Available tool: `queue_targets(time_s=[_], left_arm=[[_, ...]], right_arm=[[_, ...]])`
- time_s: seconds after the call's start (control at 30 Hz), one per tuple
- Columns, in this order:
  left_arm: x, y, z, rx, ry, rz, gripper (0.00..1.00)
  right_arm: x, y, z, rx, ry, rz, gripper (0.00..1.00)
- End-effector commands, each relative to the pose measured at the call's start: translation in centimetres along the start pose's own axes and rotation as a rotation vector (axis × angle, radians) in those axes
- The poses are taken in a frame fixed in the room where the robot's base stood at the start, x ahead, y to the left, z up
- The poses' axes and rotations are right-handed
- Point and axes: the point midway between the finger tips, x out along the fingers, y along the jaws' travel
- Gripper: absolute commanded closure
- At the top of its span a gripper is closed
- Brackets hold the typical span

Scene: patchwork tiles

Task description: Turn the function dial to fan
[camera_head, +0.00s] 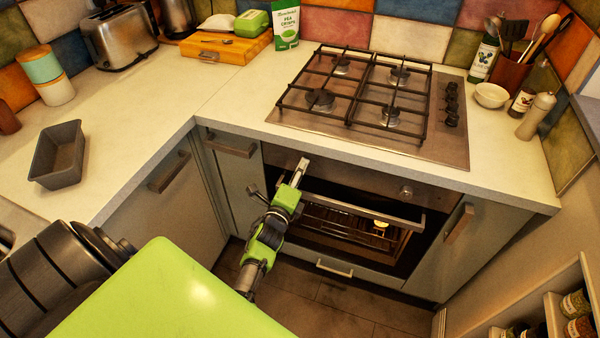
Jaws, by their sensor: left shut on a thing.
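The oven's control panel (350,179) is a dark strip below the worktop, above the oven door. One round dial (406,191) shows on its right part. My left gripper (302,164) reaches up to the left part of the panel and is shut on the function dial there. The gripper fingers hide that dial, so its pointer and markings cannot be read. My right gripper is not in view.
The oven door handle (360,211) juts out just below the panel, close to my left gripper. The worktop edge (370,165) overhangs above. A gas hob (450,153) sits on top. A loaf tin (45,181) stands on the left worktop. Open floor lies in front.

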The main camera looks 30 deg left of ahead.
Motion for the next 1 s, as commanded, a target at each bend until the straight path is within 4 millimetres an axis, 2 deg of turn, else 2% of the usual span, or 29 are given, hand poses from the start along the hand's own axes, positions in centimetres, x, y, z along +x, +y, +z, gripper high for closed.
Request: queue_targets(time_s=[0.47, 0.5, 0.57, 0.87, 1.0], left_arm=[[0.0, -0.03, -0.08, 0.016, 0.0, -0.001, 0.96], [0.0, -0.03, -0.08, 0.016, 0.0, -0.001, 0.73], [0.0, -0.03, -0.08, 0.016, 0.0, -0.001, 0.58], [-0.01, 0.0, -0.04, 0.015, 0.0, 0.0, 0.58], [-0.85, 0.16, -0.08, 0.015, 0.001, 0.002, 0.58]], right_arm=[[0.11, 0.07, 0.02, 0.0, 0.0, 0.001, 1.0], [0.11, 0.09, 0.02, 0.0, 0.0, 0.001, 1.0], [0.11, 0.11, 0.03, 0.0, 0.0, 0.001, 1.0], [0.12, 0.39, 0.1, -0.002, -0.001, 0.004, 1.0], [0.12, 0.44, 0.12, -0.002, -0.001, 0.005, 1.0]])
